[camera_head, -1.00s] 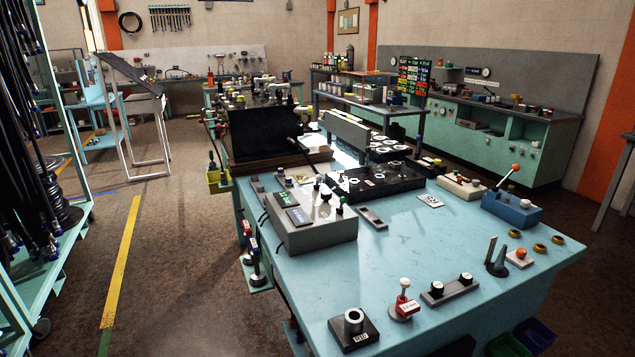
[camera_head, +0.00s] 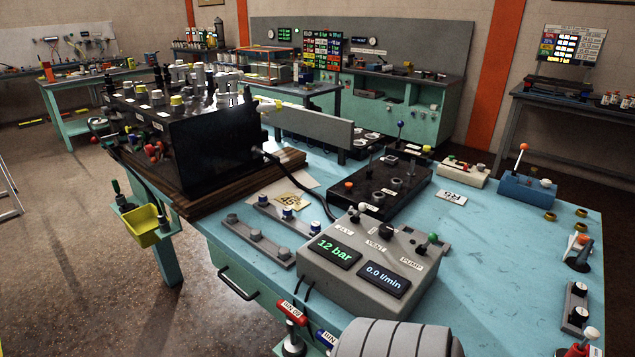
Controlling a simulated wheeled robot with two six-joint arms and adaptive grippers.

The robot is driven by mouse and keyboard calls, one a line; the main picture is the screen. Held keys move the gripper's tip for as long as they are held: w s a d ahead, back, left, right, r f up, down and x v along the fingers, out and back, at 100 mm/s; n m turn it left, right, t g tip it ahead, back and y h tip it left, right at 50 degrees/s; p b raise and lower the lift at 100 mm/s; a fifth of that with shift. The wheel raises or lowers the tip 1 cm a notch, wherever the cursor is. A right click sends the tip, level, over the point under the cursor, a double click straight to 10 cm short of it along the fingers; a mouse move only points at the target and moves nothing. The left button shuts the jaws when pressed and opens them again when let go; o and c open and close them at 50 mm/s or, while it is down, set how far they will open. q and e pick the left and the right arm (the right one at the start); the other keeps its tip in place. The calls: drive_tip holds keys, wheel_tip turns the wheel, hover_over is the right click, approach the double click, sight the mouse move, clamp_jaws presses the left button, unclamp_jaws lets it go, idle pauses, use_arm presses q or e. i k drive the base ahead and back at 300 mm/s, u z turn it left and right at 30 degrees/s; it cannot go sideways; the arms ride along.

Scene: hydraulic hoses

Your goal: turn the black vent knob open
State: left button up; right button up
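The black vent knob (camera_head: 386,231) sits on the sloped top of a grey control box (camera_head: 330,276), just above a label reading VENT. Its pointer direction is too small to read. A white-tipped lever (camera_head: 363,208) stands to its left, and a green-tipped lever (camera_head: 431,240) stands to its right near the PUMP label. The box's displays read 12 bar (camera_head: 335,250) and 0.0 l/min (camera_head: 384,279). Neither of my grippers shows in the head view, and nothing is seen touching the knob.
A black block with fittings (camera_head: 212,150) stands behind left on wooden boards. A black panel with knobs (camera_head: 385,185) lies behind the box. Red and blue handles (camera_head: 291,311) stand at the front edge. A blue box with an orange-tipped lever (camera_head: 527,190) is at right.

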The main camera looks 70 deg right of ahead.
sight(386, 232)
drive_tip(key=i, duration=0.85)
drive_tip(key=z, duration=0.6)
drive_tip(key=i, duration=1.45)
drive_tip(key=z, duration=3.95)
